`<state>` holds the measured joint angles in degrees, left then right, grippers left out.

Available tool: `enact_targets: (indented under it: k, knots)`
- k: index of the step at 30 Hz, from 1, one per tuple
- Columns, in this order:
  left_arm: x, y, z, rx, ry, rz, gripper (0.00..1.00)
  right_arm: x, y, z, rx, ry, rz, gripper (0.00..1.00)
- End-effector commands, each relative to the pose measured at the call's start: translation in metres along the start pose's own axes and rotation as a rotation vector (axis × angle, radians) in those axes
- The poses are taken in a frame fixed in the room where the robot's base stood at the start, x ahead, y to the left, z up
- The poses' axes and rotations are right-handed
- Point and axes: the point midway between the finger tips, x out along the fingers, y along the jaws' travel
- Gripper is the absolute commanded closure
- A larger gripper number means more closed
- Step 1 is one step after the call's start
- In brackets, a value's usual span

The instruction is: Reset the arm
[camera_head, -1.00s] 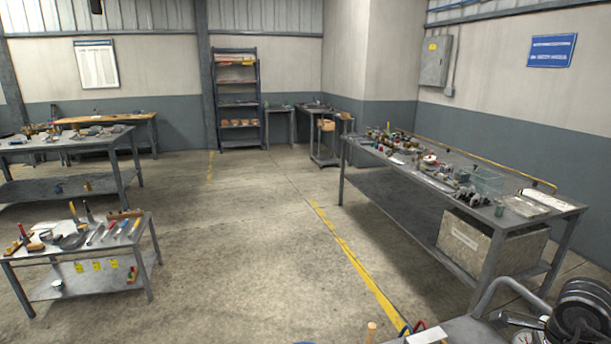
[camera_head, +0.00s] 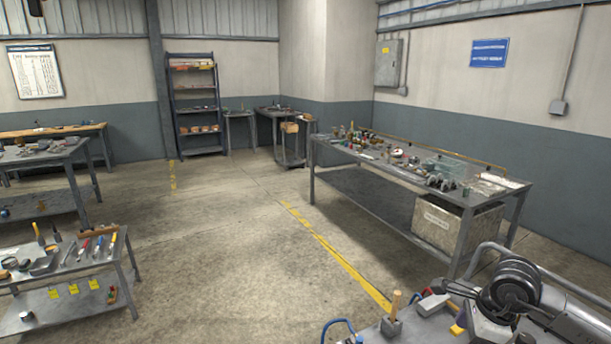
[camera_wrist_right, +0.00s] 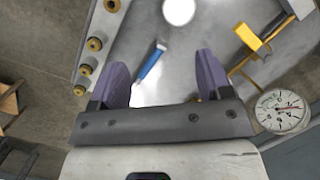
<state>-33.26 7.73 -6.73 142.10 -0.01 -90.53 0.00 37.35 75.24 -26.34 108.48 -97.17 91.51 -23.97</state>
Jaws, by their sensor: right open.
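My right gripper (camera_wrist_right: 161,65) shows in the right wrist view with its two purple fingers spread apart and nothing held between them. It points down over a grey metal surface (camera_wrist_right: 205,35). A blue-handled tool (camera_wrist_right: 150,66) lies below, seen in the gap between the fingers.
The wrist view also shows a white disc (camera_wrist_right: 179,10), a yellow tool (camera_wrist_right: 250,38), a dial gauge (camera_wrist_right: 281,110) and brass fittings (camera_wrist_right: 95,44). In the head view, a cluttered bench (camera_head: 330,147) stands right, a tool table (camera_head: 105,262) left; open floor (camera_head: 220,240) lies between.

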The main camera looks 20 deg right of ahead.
Motion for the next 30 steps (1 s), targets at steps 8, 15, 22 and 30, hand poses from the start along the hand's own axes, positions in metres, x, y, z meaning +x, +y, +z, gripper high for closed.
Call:
enact_targets:
  k: [8,15,22,30]
  knots:
    - [0.000,0.008,-0.002,-0.017,0.004,0.019,0.49,-0.011,-0.009,0.059,0.083,-0.372,-0.047,0.28]
    - [0.000,0.005,-0.001,-0.014,0.003,0.014,0.49,-0.068,-0.008,0.135,0.238,-0.936,-0.015,0.28]
    - [0.000,0.004,-0.001,-0.010,0.002,0.011,0.49,-0.158,-0.009,0.172,0.478,-1.502,0.090,0.28]
    - [0.000,0.003,-0.001,-0.004,0.001,0.006,0.49,-0.239,-0.021,0.161,0.935,-2.100,0.327,0.28]
